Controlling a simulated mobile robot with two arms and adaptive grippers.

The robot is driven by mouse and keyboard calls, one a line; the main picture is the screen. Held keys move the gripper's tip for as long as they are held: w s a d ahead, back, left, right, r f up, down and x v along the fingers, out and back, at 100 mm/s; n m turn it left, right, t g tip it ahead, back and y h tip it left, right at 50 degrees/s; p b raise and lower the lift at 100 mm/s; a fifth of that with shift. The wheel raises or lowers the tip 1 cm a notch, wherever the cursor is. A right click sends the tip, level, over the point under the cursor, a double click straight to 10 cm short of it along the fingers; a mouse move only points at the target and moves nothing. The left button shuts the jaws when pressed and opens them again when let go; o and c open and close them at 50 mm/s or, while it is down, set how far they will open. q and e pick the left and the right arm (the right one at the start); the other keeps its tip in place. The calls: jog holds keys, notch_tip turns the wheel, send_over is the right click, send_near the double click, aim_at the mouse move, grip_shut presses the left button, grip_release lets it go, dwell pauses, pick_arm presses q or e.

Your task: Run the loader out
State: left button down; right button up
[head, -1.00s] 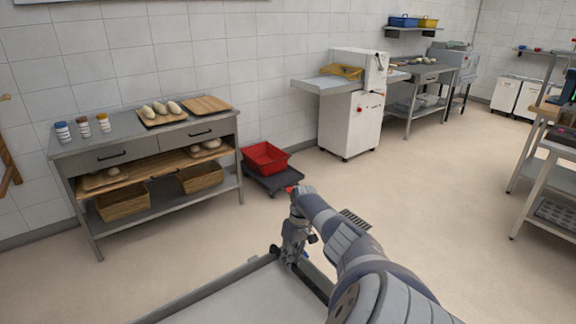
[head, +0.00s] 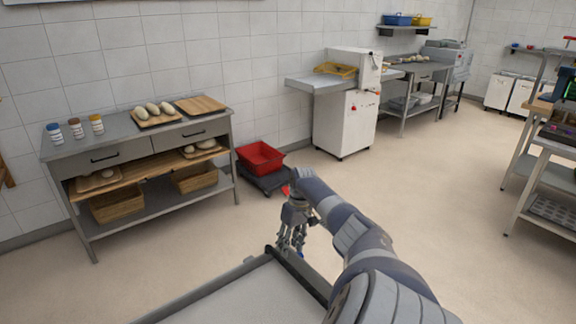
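The loader (head: 225,302) shows at the bottom of the head view as a pale flat surface inside a grey metal frame. Its dark front bar runs from the corner near the middle down to the right. My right gripper (head: 291,249) points down at that bar, close to the frame's corner. Its fingers overlap the bar in the picture; whether they touch it or close around it I cannot tell. My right forearm hides part of the bar and the loader's right side. My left gripper is out of view.
A bench (head: 165,137) with dough boards, jars and baskets stands left. A red crate (head: 260,158) on a low dark dolly (head: 268,181) sits beyond my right gripper. A white machine (head: 345,120) stands at the back wall. Open floor (head: 440,200) lies right of centre.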

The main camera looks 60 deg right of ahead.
notch_tip(320, 180, up, 6)
jog(key=d, duration=0.1)
jog(key=shift+s, duration=0.35)
jog(key=shift+d+r, duration=0.1)
jog(key=shift+s, duration=0.1)
